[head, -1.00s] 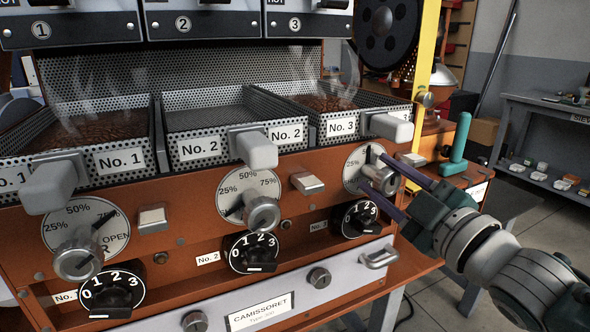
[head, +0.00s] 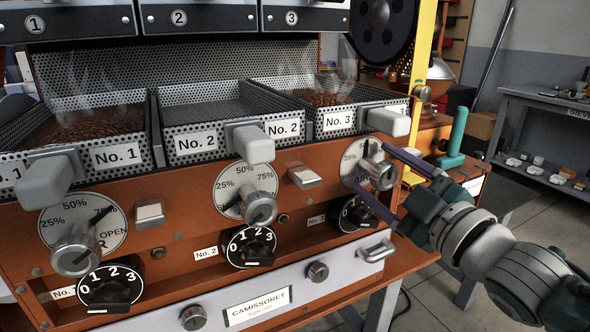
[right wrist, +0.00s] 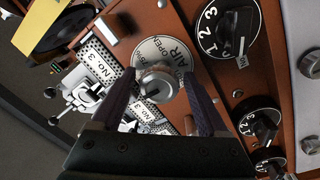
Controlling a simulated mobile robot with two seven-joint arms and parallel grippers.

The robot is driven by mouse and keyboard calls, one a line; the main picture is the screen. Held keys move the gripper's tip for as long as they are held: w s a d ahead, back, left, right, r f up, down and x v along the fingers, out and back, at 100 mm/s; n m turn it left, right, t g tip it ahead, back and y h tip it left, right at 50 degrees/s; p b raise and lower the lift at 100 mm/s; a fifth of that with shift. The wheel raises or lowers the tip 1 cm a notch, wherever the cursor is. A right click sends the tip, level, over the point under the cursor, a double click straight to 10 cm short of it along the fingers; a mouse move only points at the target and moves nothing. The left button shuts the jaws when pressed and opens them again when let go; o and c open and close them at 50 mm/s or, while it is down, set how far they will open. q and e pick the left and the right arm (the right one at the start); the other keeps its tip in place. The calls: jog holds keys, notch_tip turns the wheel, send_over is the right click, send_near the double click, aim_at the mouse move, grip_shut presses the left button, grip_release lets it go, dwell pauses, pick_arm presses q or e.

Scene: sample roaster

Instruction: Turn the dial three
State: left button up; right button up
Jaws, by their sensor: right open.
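The number three dial (head: 352,155) is a round white plate with a 25% mark and the word AIR, below the No. 3 tray. A silver knob (head: 378,172) stands out from its middle, with a dark pointer pointing roughly up. My right gripper (head: 367,165) is open, one finger above and one below the knob. In the right wrist view the knob (right wrist: 158,86) sits between the spread fingers, with visible gaps beside it. The black No. 3 selector (head: 355,214) below is partly hidden by my lower finger. My left gripper is out of view.
The No. 3 tray (head: 338,121) with its grey handle (head: 388,122) is just above. A silver drawer handle (head: 362,250) juts out below. Dials one (head: 75,250) and two (head: 258,207) lie to the left. A green upright handle (head: 456,140) stands behind my right arm.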

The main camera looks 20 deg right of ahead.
jog(key=s, duration=1)
jog(key=shift+d+f+p, duration=0.25)
jog(key=shift+f+p, duration=0.05)
jog(key=shift+p, duration=0.1)
